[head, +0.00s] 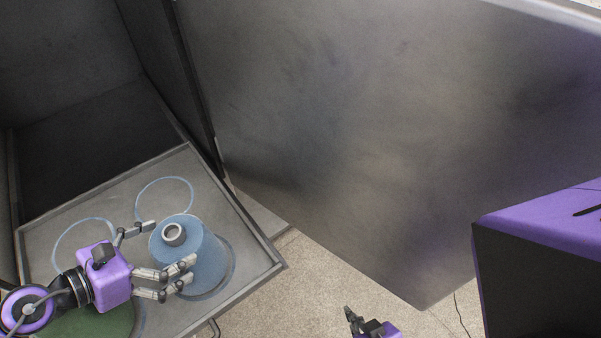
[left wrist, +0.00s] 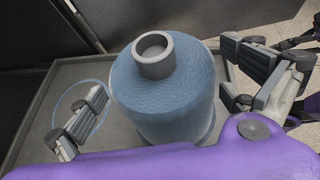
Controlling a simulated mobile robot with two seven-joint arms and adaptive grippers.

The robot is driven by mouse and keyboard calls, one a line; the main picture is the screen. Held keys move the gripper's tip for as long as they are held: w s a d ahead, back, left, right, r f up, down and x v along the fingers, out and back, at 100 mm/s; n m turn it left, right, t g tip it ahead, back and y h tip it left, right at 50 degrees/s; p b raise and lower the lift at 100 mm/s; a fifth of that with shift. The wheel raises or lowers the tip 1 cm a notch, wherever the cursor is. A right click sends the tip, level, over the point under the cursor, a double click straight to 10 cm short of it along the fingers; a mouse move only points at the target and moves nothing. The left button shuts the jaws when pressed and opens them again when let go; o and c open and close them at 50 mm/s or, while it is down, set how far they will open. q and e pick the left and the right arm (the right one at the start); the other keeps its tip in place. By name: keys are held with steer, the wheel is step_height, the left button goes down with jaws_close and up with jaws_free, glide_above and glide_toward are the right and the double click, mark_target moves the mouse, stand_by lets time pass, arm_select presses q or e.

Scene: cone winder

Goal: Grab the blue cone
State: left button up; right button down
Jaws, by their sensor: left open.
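The blue cone (head: 205,258), with a grey core tip at its top, stands upright on a grey tray (head: 240,232). My left gripper (head: 170,247) is open at the cone's left side, its fingers spread on either side of it. In the left wrist view the blue cone (left wrist: 165,105) stands between the spread fingers, with a gap at the left fingers; contact on the right cannot be told. My right gripper (head: 363,322) shows only partly at the bottom edge, away from the tray, and its opening is unclear.
Pale blue rings (head: 165,179) mark empty spots on the tray. A green round thing (head: 100,322) lies under my left gripper, mostly hidden. A large grey metal panel (head: 350,140) stands right of the tray. Speckled floor (head: 310,275) is clear.

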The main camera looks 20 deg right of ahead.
arm_select(q)
steer(key=c, duration=1.8)
steer(key=shift+w+r, duration=0.1)
steer(key=shift+r, duration=0.1)
steer(key=shift+c, duration=0.2)
